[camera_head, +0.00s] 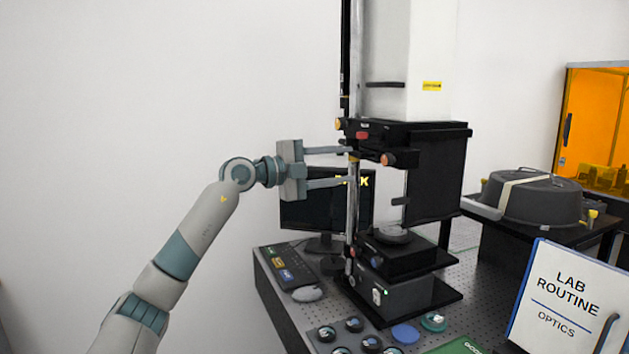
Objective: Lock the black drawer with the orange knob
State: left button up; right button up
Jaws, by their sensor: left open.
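A black drawer-like unit (415,131) sits partway up the tall interferometer column. An orange knob (387,160) is on its lower front, and another orange knob (339,124) is at its upper left corner. A red part (362,135) is on the front between them. I cannot tell whether the drawer is locked. My left gripper (351,166) is open and empty, its fingers pointing right. The fingertips are at the unit's left front, one above the other, left of the lower orange knob. I cannot tell whether they touch anything. My right gripper is out of view.
Below stand a stage with a round piece (392,235), a monitor (310,215) and a keypad (290,270). Several small round parts and a blue disc (405,333) lie at the bench front. A sign (562,300) and a grey lidded tub (528,200) are at right.

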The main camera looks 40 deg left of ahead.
pick_arm(q)
jog(key=b+v, duration=0.2)
jog(key=v, duration=0.4)
jog(key=shift+s+b, duration=0.15)
jog(key=shift+b, duration=0.25)
jog(key=shift+a, duration=0.1)
